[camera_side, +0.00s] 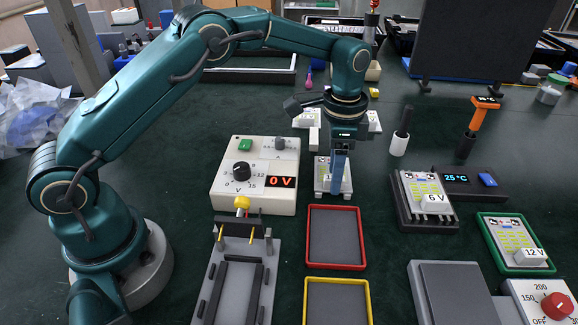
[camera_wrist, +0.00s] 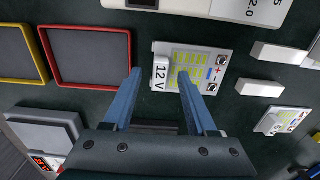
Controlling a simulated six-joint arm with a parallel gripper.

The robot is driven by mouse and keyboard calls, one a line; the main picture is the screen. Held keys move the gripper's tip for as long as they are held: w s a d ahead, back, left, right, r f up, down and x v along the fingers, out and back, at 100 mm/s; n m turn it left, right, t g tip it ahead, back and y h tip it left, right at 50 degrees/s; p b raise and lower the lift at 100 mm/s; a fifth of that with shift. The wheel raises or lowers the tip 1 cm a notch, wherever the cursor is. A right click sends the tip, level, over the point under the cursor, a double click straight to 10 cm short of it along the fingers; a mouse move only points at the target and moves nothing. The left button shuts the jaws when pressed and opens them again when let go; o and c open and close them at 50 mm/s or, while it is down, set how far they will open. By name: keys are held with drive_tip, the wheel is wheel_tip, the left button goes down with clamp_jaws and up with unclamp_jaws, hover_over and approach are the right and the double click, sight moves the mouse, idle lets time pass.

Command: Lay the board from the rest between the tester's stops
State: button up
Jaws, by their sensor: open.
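A pale board with a 12 V block (camera_wrist: 161,73) and yellow-green strips (camera_wrist: 192,58) lies under my gripper (camera_wrist: 160,74). In the side view this board (camera_side: 321,180) is partly hidden by my gripper (camera_side: 338,190). My gripper is open, its blue fingertips on either side of the 12 V block in the wrist view; whether they touch it I cannot tell. The tester (camera_side: 264,272), a grey bed with dark stops (camera_side: 251,295) and yellow pins, stands at the lower left and is empty. A 6 V board (camera_side: 420,187) sits on a dark rest (camera_side: 405,213).
The supply box (camera_side: 224,185) reading 0 V stands left of my gripper. A red tray (camera_side: 309,240) and a yellow tray (camera_side: 308,300) are empty. Another 12 V board (camera_side: 510,236) lies in a green tray (camera_side: 486,247). White blocks (camera_wrist: 280,52) and a further board (camera_wrist: 283,120) lie beyond.

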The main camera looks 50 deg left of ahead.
drive_tip(key=shift+f, duration=0.2)
clamp_jaws()
